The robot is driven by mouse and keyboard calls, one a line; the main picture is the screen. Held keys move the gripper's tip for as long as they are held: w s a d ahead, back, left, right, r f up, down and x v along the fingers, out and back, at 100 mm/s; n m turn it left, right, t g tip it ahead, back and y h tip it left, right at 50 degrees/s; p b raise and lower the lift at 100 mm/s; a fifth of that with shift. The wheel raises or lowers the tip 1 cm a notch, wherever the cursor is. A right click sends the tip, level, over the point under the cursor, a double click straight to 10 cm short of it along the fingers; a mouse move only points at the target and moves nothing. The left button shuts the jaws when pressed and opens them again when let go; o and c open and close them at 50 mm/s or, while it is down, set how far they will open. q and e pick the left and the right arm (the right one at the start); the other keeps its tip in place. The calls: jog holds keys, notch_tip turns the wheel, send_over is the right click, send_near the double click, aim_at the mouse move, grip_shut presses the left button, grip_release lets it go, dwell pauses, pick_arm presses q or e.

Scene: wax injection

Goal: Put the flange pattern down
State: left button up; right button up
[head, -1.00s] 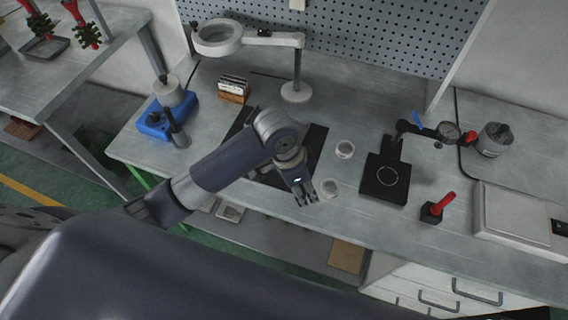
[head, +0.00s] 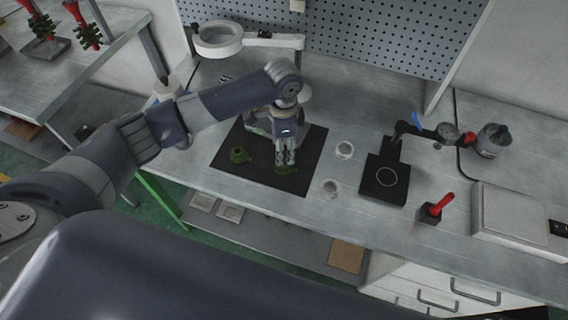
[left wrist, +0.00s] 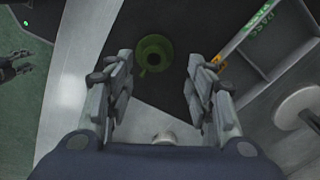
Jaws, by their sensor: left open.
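A magnifier lamp (head: 218,40) stands at the back.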

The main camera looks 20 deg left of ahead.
aim_at(286, 166)
pick_arm(q)
jog(key=f, duration=0.1)
jog(key=f+p, duration=0.1)
jog(key=f, duration=0.2)
jog(key=shift+s+d+f, duration=0.1)
jog(key=shift+s+d, duration=0.1)
jog(key=shift+s, duration=0.2)
jog(key=shift+w+f+p, duration=0.1)
jog(key=shift+f+p, duration=0.2)
jog(key=shift+f, duration=0.3)
jog(key=c, duration=1)
jog(key=shift+c, duration=0.4)
jog(key=shift+r, duration=0.15)
